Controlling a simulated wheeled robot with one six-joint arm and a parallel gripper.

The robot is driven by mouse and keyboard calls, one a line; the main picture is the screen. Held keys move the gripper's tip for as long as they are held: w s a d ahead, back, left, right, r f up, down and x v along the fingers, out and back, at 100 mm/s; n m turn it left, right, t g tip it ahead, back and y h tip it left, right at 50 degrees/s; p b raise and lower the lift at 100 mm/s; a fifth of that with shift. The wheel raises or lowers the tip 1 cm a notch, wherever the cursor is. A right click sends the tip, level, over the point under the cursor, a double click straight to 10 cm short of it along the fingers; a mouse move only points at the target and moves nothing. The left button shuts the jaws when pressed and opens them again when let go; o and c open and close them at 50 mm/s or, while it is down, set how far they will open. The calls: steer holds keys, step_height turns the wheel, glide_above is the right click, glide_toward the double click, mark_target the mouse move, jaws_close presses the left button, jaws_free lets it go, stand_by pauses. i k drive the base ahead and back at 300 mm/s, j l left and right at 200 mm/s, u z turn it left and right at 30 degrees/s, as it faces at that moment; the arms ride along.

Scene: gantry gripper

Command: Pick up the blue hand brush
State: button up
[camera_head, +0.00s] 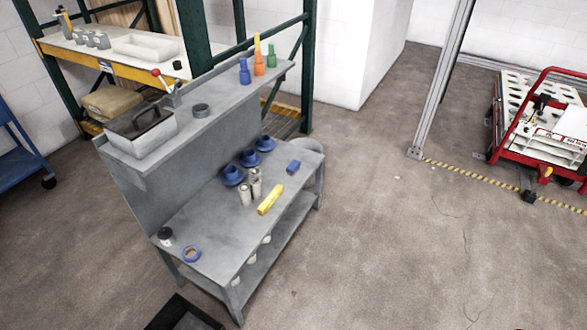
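A small blue block-like thing (293,167) lies at the right end of the grey workbench top (215,225). It may be the blue hand brush, but it is too small to make out bristles. My gripper is not in view.
A yellow block (270,199) and two pale cans (245,194) lie or stand near the blue block. The bench's upper shelf (225,98) holds a grey bin (140,135) and coloured bottles (258,62). Open floor (400,240) lies to the right, before a red cart (545,130).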

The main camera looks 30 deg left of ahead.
mark_target(295, 166)
steer(key=u, duration=1.55)
